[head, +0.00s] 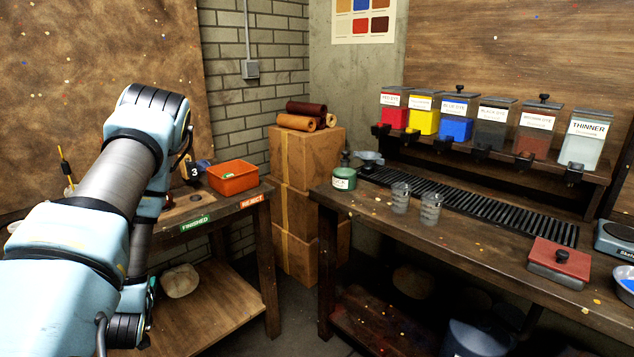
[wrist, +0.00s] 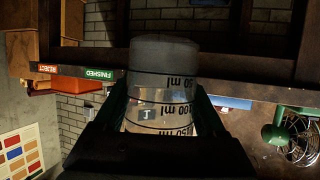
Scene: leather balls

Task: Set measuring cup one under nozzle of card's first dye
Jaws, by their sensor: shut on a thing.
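My gripper (wrist: 163,100) is shut on a clear measuring cup (wrist: 163,82) with black ml lines and a small label resembling a 1, in the upside-down wrist view. The head view does not clearly show the gripper or this cup, with my arm at left. Two other clear cups, one (head: 401,197) and another (head: 431,209), stand on the right bench. Behind them is a shelf row of dispensers with dark nozzles: red (head: 393,116), yellow (head: 423,121), blue (head: 456,128), black (head: 491,133), brown (head: 532,143) and thinner (head: 582,150). I cannot read any dye card.
A slatted drain grate (head: 480,208) runs below the nozzles. A green jar (head: 344,178), a red-lidded box (head: 558,262) and a scale (head: 616,240) sit on the right bench (head: 470,250). An orange tray (head: 233,177) is on the left table. A swatch chart (head: 362,20) hangs behind.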

